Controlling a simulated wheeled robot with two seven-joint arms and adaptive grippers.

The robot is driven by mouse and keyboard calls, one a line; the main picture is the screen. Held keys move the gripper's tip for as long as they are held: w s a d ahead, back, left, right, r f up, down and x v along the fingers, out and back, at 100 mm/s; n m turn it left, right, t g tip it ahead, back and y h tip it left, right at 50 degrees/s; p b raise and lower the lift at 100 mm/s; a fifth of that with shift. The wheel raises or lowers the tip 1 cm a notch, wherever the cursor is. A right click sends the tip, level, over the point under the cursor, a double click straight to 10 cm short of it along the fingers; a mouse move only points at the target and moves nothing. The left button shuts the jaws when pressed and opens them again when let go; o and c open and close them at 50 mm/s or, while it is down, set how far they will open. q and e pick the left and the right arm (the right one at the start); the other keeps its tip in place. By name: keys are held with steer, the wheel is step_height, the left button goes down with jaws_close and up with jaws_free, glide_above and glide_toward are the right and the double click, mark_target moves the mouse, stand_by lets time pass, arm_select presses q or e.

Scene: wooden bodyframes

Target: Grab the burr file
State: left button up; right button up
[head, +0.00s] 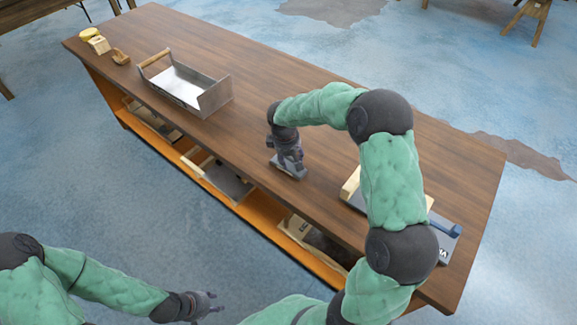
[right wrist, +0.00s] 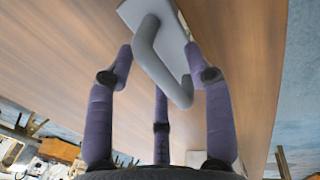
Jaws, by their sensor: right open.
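The burr file is a flat light-grey plate with a bent grey handle. In the right wrist view the burr file (right wrist: 150,45) lies on the wooden table, its handle reaching back toward my right gripper (right wrist: 160,60). The gripper's fingers are spread, with the handle between them; whether they touch it I cannot tell. In the head view my right gripper (head: 287,160) points down over the burr file (head: 290,171), hiding most of it. My left gripper (head: 208,305) is empty, with its fingers apart, off the table at the lower left.
A metal tray with a wooden handle (head: 205,103) stands on the table (head: 290,85) left of my right gripper. A yellow-topped block (head: 97,43) and a small wooden piece (head: 121,57) are at the far left. A blue-handled tool (head: 443,229) lies right, partly behind my arm.

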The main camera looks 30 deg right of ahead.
jaws_close()
steer(key=shift+r, duration=0.1)
steer(key=shift+r, duration=0.35)
step_height(320, 180, up, 3)
steer(key=shift+w+f+p, duration=0.1)
steer(key=shift+p, duration=0.8)
steer(key=s+a+r+p, duration=0.3)
steer(key=a+r, duration=0.6)
steer(key=a, duration=0.4)
steer(key=shift+s+a+r+p, duration=0.15)
steer(key=shift+s+r+p, duration=0.15)
steer(key=shift+s, duration=0.6)
